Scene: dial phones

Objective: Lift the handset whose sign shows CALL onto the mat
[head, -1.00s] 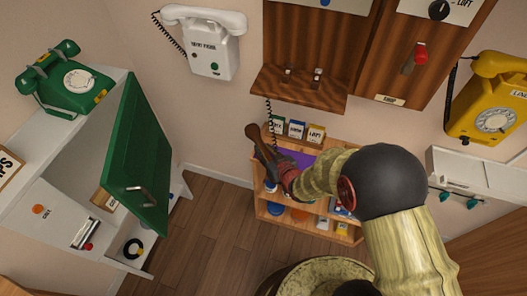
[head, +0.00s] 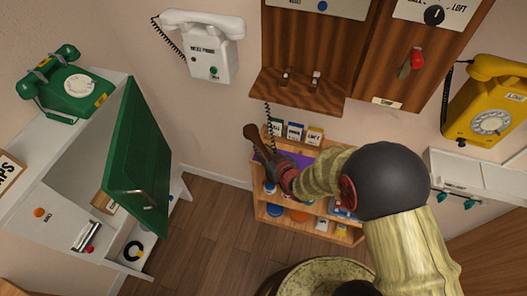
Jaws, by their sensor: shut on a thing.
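My gripper (head: 272,162) is shut on a brown handset (head: 256,138). The handset is tilted, in front of the low wooden shelf unit, and its lower part is hidden by the gripper. Its dark coiled cord (head: 268,115) runs up to the wooden wall phone (head: 312,45), whose cradle hooks (head: 315,77) are empty. A purple mat (head: 303,157) shows on the shelf unit's top, partly covered by my arm. The handset appears left of the mat; I cannot tell its height above it. No sign reading CALL is clearly legible on the wooden phone.
Small labelled cards (head: 295,132) stand behind the mat on the shelf unit (head: 345,235). A white wall phone (head: 208,62), a green phone (head: 72,90) and a yellow phone (head: 490,105) are around. A green cabinet door (head: 140,160) stands open at left. Wooden floor (head: 205,225) is clear.

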